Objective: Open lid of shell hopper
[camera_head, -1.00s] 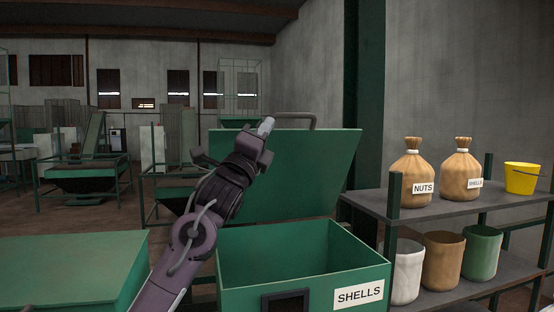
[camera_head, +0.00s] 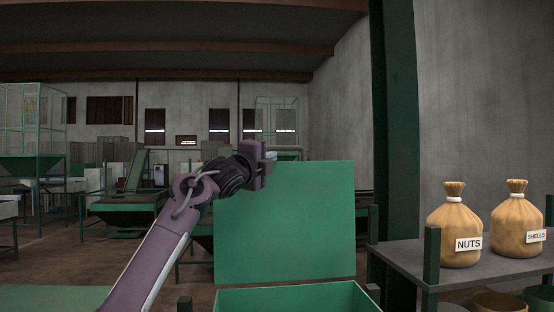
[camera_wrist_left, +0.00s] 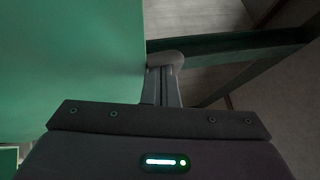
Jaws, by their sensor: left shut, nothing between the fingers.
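The green hopper lid (camera_head: 285,225) stands raised, close to upright, at the back of the open shell hopper (camera_head: 300,300) in the head view. Only the hopper's top rim shows at the bottom edge. A grey handle (camera_head: 288,151) is at the lid's top edge. My left gripper (camera_head: 270,157) is shut and empty at the lid's top left corner, beside the handle; I cannot tell whether it touches. In the left wrist view its fingers (camera_wrist_left: 162,85) are together, with the green lid (camera_wrist_left: 75,55) filling the left side. My right gripper is not in view.
A grey shelf (camera_head: 400,262) at the right holds a nuts bag (camera_head: 453,225) and a shells bag (camera_head: 517,215). A green post (camera_head: 398,140) stands behind the lid's right side. Another green surface (camera_head: 50,297) is at the lower left. Green machinery stands further back.

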